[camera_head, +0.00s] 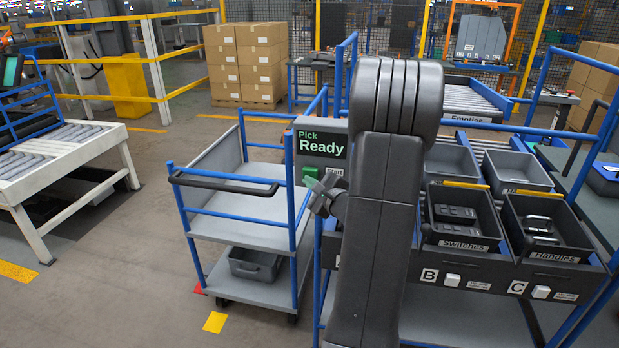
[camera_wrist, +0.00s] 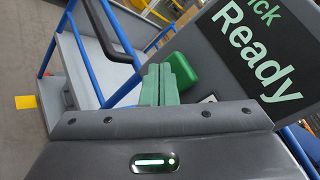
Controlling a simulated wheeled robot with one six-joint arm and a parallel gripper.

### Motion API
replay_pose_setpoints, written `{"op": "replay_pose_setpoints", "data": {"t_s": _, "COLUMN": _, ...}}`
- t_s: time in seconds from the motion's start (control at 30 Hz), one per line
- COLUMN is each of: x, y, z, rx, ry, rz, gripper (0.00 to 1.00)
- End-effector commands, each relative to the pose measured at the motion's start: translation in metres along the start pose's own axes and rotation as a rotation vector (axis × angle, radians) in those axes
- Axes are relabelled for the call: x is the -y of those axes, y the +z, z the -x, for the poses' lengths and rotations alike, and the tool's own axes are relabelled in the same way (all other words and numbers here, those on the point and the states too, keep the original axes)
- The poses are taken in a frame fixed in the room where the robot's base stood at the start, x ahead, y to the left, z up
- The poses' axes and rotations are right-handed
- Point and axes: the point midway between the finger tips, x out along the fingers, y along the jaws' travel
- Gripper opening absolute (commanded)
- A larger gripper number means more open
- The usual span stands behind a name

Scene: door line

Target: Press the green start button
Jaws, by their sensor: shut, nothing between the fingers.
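The green start button (camera_head: 310,172) sits under the "Pick Ready" display (camera_head: 321,144) on a grey panel, beside a small "Start" label. It also shows in the wrist view (camera_wrist: 202,70) as a green block, just right of my fingers and partly hidden by them. My gripper (camera_head: 317,187) is shut and empty, just below and in front of the button in the head view. In the wrist view my gripper's green-tinted fingers (camera_wrist: 163,82) are together, beside the button. I cannot tell whether they touch it. My arm hides part of the panel's right side.
A blue-framed cart (camera_head: 232,191) stands left of the panel. On the right, a rack holds grey bins of switches (camera_head: 459,221) and handles (camera_head: 541,226), with small white buttons below. A roller conveyor (camera_head: 60,150) is at far left. The floor between conveyor and cart is clear.

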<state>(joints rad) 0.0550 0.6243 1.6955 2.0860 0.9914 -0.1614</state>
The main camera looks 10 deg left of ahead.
Motion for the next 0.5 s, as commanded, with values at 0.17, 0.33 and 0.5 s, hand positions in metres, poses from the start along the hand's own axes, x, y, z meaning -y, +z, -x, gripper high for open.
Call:
{"op": "replay_pose_setpoints", "data": {"t_s": 0.17, "x": 0.0007, "y": -0.0013, "z": -0.0016, "rx": 0.000, "ry": 0.000, "rz": 0.000, "gripper": 0.00}}
{"op": "replay_pose_setpoints", "data": {"t_s": 0.33, "x": 0.0018, "y": -0.0024, "z": -0.0031, "rx": 0.000, "ry": 0.001, "rz": 0.000, "gripper": 0.00}}
{"op": "replay_pose_setpoints", "data": {"t_s": 0.5, "x": 0.0030, "y": -0.0034, "z": -0.0046, "rx": 0.000, "ry": 0.000, "rz": 0.001, "gripper": 0.00}}
